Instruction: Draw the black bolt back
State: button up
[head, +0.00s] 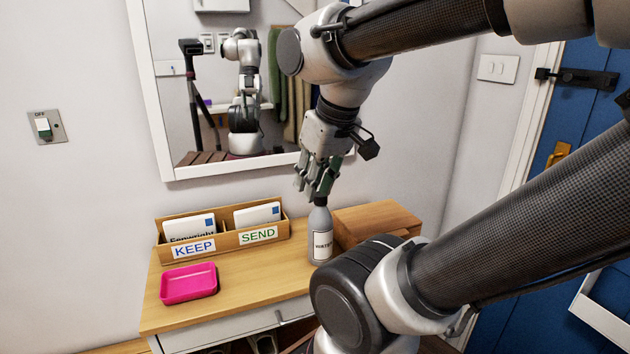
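The black bolt (585,79) is fixed across the upper part of the blue door (590,120) at the right, near the white frame. Its left end reaches the frame edge. My gripper (319,193) is far to the left of it, pointing down over the dresser. Its fingertips are at the dark top of a grey bottle (320,240) labelled "WATER", which stands upright on the dresser. I cannot tell whether the fingers grip the bottle's top or only sit just above it.
A wooden dresser (260,290) bears a letter rack (270,240) marked KEEP and SEND, a pink tray (188,282) and a wooden box (375,220). A mirror (150,90) hangs behind. A brass latch (558,153) is below the bolt. My arm crosses the right side.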

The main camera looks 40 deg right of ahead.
aim_at(568, 77)
jog(key=z, duration=2.45)
